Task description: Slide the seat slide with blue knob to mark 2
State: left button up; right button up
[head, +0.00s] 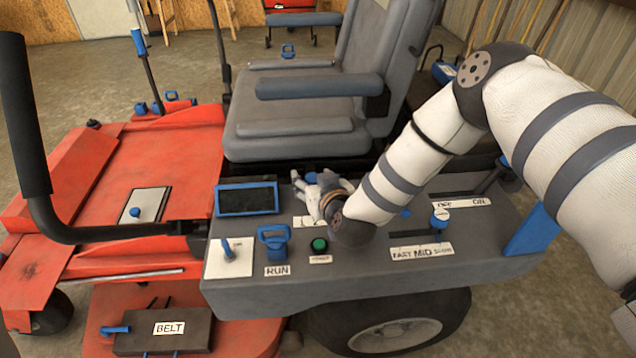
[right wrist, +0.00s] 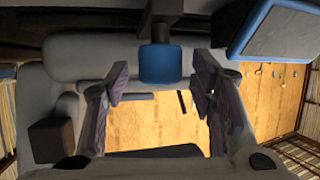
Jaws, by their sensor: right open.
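A blue knob on a short dark stem (right wrist: 160,62) shows in the right wrist view, between my two fingers with a gap on each side. In the head view a small part of a blue knob (head: 311,177) shows at my right gripper (head: 312,183). My right gripper is open, low over the mower's grey console, close to the front of the grey seat (head: 285,145). The gripper and forearm cover much of the console there, so the slide's slot and its marks are hidden. I cannot read a mark 2. My left gripper is out of view.
A blue-framed screen (head: 247,199), a blue RUN key (head: 274,240) and a green button (head: 319,245) are close to the gripper. A black control bar (head: 25,130) rises at left.

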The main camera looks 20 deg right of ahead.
jog(key=v, duration=1.1)
jog(key=shift+s, duration=0.1)
